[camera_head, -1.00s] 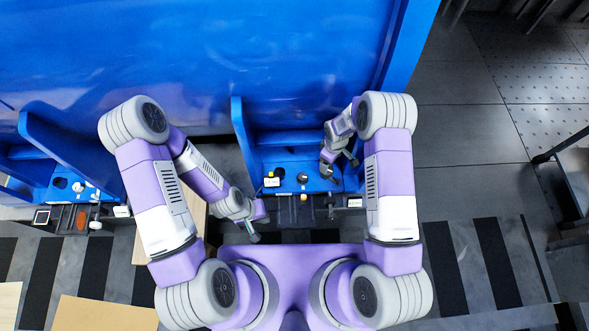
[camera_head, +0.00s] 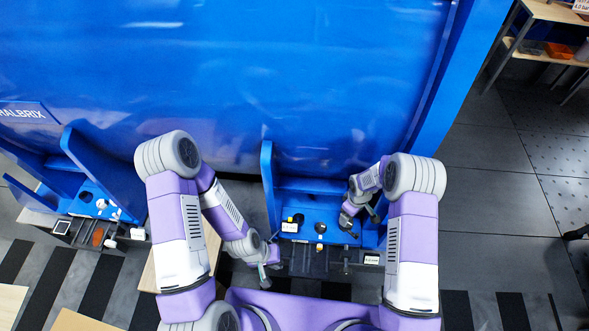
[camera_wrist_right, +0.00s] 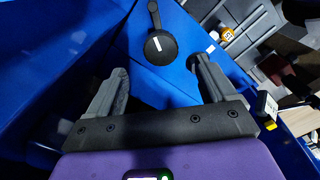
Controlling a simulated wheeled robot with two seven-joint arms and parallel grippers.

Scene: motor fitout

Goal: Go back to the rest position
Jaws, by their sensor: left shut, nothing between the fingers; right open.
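My left arm hangs bent in the head view, its gripper (camera_head: 268,273) low beside the left edge of the blue workstation, shut and empty. My right gripper (camera_head: 360,222) is at the right side of the blue workstation (camera_head: 315,188), over its panel. In the right wrist view the right gripper (camera_wrist_right: 160,78) is open, with nothing between its fingers. A black round part with a stem (camera_wrist_right: 160,46) lies on the blue surface just beyond the fingertips.
A second blue station (camera_head: 100,180) stands at the left. A tall blue wall (camera_head: 250,70) closes off the far side. A black tool rail (camera_head: 330,257) runs along the near edge of the workstation. Grey floor (camera_head: 490,180) is free at the right.

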